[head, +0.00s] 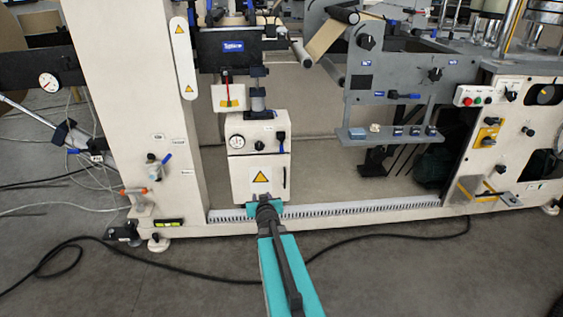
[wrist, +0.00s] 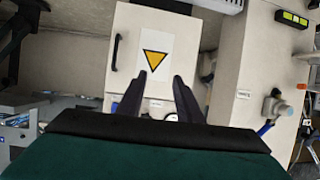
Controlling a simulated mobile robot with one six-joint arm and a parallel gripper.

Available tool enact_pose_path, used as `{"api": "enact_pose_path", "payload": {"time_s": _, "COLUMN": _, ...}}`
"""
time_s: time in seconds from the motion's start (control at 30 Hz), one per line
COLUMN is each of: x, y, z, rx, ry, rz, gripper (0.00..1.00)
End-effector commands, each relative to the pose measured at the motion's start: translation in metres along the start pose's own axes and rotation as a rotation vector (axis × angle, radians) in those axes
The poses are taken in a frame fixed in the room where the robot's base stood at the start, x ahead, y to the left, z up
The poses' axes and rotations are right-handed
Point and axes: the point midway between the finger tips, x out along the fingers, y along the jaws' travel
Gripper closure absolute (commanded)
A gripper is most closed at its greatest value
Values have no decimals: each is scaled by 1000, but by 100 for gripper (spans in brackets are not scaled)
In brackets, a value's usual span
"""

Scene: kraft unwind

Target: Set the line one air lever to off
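A small valve (head: 153,167) with a blue lever (head: 167,158) is mounted on the cream column at the left in the head view. The lever tilts up to the right. An orange-handled fitting (head: 133,191) sits below it. Small labels nearby are too small to read, so I cannot tell which is line one. In the wrist view the valve (wrist: 281,107) and its blue lever (wrist: 265,128) appear at the right, upside down. My gripper (wrist: 157,80) is open and empty, in front of the cabinet with the yellow warning triangle, apart from the valve.
The white cabinet (head: 260,182) with a gauge stands right of the column (head: 141,90). A toothed rail (head: 350,206) runs along the machine's foot. A black cable (head: 180,268) lies on the floor. The floor in front is otherwise mostly clear.

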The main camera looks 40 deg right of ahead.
Motion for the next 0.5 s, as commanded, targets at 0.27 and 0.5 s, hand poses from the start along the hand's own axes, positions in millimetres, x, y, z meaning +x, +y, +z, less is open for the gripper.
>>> {"api": "enact_pose_path", "payload": {"time_s": 0.27, "x": 7, "y": 72, "z": -67, "rx": 28, "ry": 278, "rz": 51, "gripper": 67}}
{"api": "enact_pose_path", "payload": {"time_s": 0.5, "x": -2, "y": 102, "z": -101, "rx": 29, "ry": 399, "rz": 73, "gripper": 67}}
